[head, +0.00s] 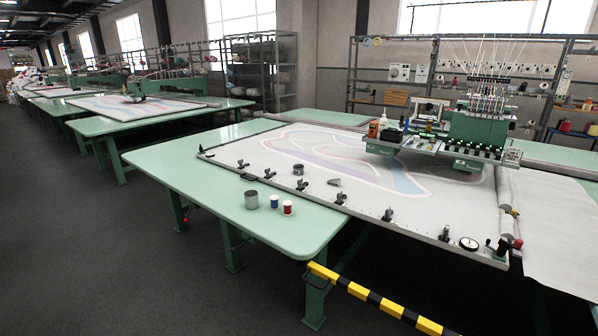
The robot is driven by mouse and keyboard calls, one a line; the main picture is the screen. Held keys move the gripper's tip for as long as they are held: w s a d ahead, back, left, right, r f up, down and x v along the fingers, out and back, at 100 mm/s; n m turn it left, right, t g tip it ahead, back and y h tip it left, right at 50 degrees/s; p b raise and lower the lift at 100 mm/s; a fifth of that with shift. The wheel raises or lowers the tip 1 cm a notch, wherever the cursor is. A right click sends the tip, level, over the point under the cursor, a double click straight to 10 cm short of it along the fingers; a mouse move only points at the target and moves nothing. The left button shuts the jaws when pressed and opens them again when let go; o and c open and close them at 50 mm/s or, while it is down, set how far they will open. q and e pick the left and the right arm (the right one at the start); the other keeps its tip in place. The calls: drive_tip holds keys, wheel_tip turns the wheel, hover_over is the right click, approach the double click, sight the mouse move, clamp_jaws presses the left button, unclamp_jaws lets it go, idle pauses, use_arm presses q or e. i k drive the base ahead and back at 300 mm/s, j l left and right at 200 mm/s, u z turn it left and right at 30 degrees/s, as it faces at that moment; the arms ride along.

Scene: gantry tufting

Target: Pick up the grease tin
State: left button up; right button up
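A small grey cylindrical tin (251,200), which looks like the grease tin, stands upright on the near end of the green table (190,167). A blue spool (274,201) and a red spool (288,207) stand close to its right, apart from it. A smaller grey round item (298,169) sits farther back on the frame edge; I cannot tell what it is. Neither of my grippers shows in the head view.
A wide frame with patterned cloth (350,160) covers most of the table, with black clamps along its near edge. A green machine head (480,130) stands at the back right. A yellow-black barrier (375,299) is in front. Grey floor (90,250) is clear at left.

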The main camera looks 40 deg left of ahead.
sight(298, 169)
drive_tip(key=j+u, duration=0.1)
drive_tip(key=j, duration=0.35)
drive_tip(key=i+j+u, duration=0.1)
drive_tip(key=j, duration=0.4)
drive_tip(key=i+j+u, duration=0.15)
drive_tip(key=j, duration=0.3)
drive_tip(key=j+u, duration=0.1)
drive_tip(key=j, duration=0.35)
drive_tip(key=i+j+u, duration=0.1)
drive_tip(key=j, duration=0.35)
drive_tip(key=i+j+u, duration=0.1)
drive_tip(key=j, duration=0.35)
drive_tip(key=i+j+u, duration=0.1)
drive_tip(key=i+j, duration=0.15)
drive_tip(key=j, duration=0.15)
drive_tip(key=i+j+u, duration=0.1)
drive_tip(key=j, duration=0.3)
drive_tip(key=i, duration=0.05)
